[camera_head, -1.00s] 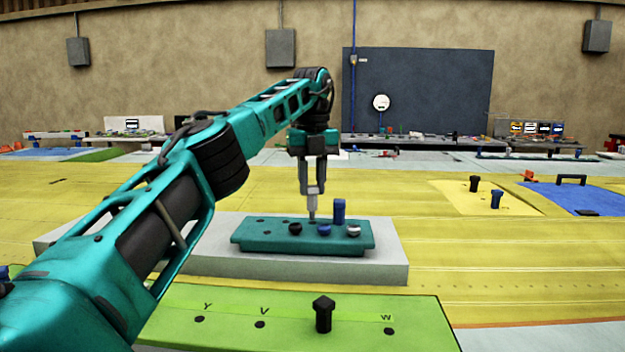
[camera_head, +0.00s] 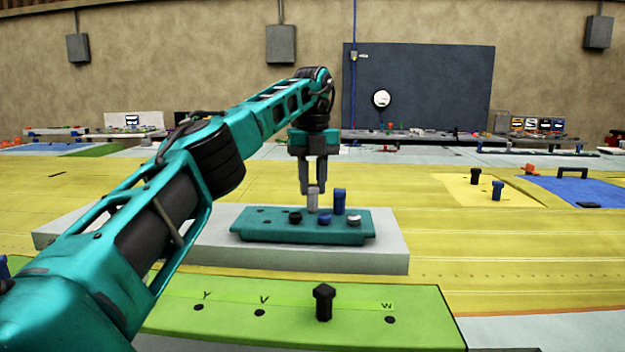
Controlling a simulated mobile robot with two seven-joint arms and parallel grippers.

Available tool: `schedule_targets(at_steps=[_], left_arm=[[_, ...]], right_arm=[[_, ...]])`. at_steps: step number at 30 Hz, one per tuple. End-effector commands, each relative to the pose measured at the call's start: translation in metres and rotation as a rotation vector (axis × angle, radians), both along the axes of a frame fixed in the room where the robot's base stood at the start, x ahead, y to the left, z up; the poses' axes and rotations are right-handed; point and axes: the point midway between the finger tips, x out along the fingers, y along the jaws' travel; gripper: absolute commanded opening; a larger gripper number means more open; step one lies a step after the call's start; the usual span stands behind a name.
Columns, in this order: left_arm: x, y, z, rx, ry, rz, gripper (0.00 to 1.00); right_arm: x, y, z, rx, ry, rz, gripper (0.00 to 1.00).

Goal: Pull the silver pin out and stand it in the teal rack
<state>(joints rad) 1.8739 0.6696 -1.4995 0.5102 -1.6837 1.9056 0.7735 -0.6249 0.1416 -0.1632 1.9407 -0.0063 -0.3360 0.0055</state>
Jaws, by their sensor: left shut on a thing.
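The silver pin (camera_head: 312,201) stands upright at the back of the teal rack (camera_head: 275,236), its lower end hidden in or behind the rack. My left gripper (camera_head: 313,190) is directly above the rack, pointing down, with its fingertips on either side of the pin's top. It is shut on the pin, though a gap shows between the fingers higher up. A tall blue pin (camera_head: 339,202) stands just to the right. Low black, blue and silver heads sit along the rack's front. My right gripper is out of view.
The rack sits on a grey slab (camera_head: 390,255). A green board (camera_head: 220,290) in front has lettered holes and a black peg (camera_head: 323,302). A yellow plate (camera_head: 470,198) with two pegs and a blue panel (camera_head: 580,192) lie to the right.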

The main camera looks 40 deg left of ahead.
Motion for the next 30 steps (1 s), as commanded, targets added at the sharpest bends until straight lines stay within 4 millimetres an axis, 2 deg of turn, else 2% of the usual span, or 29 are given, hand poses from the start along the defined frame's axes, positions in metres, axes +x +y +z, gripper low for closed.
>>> schedule_targets(at_steps=[3, 11, 12, 21, 30], left_arm=[[0.0000, -0.0001, -0.0059, -0.001, -0.001, -0.001, 0.00], [0.0001, -0.0002, -0.0062, -0.001, -0.001, 0.000, 0.00], [0.0000, -0.0001, -0.0062, -0.001, -0.001, 0.000, 0.28], [0.0000, 0.0000, -0.0062, -0.001, -0.001, 0.000, 0.56], [0.0001, -0.0006, -0.0027, 0.000, 0.000, -0.001, 0.57]], right_arm=[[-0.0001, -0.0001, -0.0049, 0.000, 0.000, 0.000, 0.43], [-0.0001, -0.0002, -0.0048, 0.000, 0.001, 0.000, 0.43], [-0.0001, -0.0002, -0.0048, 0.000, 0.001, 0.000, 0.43], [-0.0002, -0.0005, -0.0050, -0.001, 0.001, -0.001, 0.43], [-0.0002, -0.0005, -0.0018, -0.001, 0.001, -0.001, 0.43]])
